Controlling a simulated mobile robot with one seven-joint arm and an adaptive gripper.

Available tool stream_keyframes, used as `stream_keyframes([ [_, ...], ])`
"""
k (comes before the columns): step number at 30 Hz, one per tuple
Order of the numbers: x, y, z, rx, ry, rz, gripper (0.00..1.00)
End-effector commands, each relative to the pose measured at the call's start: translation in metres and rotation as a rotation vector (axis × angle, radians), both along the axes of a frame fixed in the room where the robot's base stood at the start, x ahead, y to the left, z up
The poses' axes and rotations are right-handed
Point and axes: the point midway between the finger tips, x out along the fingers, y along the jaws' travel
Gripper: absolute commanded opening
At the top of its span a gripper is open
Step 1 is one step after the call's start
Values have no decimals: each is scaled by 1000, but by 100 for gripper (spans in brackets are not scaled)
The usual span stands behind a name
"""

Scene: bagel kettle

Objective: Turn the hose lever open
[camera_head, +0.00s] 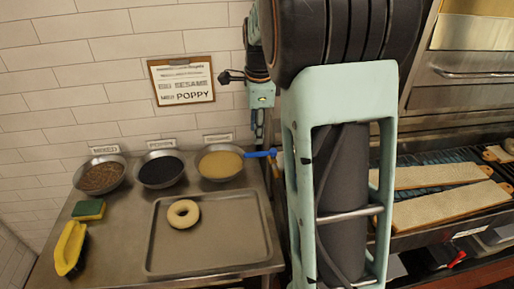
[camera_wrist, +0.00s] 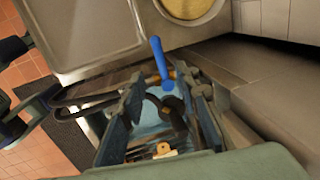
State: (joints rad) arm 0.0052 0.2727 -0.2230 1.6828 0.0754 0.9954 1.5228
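In the wrist view the lever (camera_wrist: 158,58) stands just beyond and between my fingertips, beside the tray's corner. My gripper (camera_wrist: 161,78) is open, with its two dark fingers apart on either side of the lever's lower end. I cannot tell whether they touch it. A dark curved part, perhaps the hose or valve, lies between the fingers.
A metal tray (camera_head: 161,256) with a bagel (camera_head: 183,214) lies on the steel counter. Bowls of mixed (camera_head: 100,175), poppy (camera_head: 160,170) and yellow seeds (camera_head: 220,163) stand behind it. A sponge (camera_head: 88,210) and yellow brush (camera_head: 70,248) lie left. Long boards (camera_head: 450,205) lie at right.

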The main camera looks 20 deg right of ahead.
Motion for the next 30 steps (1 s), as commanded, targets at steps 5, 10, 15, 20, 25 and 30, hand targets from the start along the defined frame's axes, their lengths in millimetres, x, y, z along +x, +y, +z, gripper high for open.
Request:
stream_keyframes([
  [5,5,-2,-36,1,8,-1,29],
  [10,11,-3,-64,0,5,1,29],
  [15,15,-4,-81,0,4,1,29],
  [20,16,-4,-86,-1,1,1,29],
  [25,16,-4,-86,-1,1,1,29],
  [30,16,-4,-86,-1,1,1,14],
])
